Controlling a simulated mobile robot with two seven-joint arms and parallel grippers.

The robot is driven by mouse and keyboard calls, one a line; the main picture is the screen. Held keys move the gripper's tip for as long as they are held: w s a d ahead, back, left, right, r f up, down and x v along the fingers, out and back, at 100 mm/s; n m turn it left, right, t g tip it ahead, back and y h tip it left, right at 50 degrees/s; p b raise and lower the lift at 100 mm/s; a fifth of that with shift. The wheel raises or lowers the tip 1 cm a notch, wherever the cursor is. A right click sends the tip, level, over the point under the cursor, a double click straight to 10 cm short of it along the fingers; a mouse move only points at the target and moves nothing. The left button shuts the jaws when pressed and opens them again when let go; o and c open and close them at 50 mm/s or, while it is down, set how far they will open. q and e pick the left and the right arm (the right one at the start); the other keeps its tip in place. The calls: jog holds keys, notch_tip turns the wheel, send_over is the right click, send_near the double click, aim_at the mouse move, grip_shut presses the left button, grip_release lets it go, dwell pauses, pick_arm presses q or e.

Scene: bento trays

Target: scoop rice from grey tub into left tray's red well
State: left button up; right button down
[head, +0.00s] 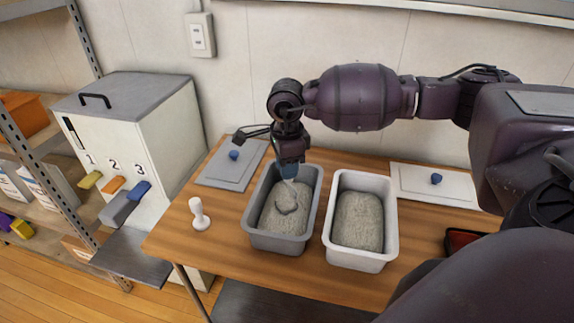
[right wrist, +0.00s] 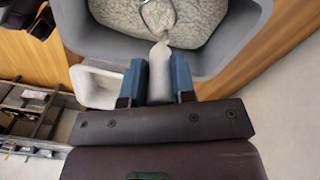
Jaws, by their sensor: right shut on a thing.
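The grey tub (head: 271,240) stands open on the table with pale rice (head: 283,222) in it. My right gripper (head: 289,173) is over the tub's far end, its blue fingertips shut on the light handle of a scoop (right wrist: 159,72). The scoop's head lies at the rice, where a rounded patch shows; how much rice it holds cannot be told. In the right wrist view the handle stands between the two fingers (right wrist: 159,90). A dark tray with a red inside (head: 462,240) shows partly at the right, behind my own arm. I cannot tell which tray it is. My left gripper is not in view.
A white tub (head: 389,241) of rice stands right of the grey one. A grey lid (head: 226,178) and a white lid (head: 408,180) lie behind. A white knobbed stand (head: 199,213) is at the left. A numbered cabinet (head: 150,110) stands beyond the table's left end.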

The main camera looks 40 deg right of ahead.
jog(key=shift+r, duration=0.45)
notch_tip(320, 180, up, 5)
jog(key=p, duration=0.2)
jog(key=shift+p, duration=0.4)
jog(key=shift+r+p, duration=1.15)
jog(key=shift+r, duration=1.35)
jog(key=shift+f, duration=0.1)
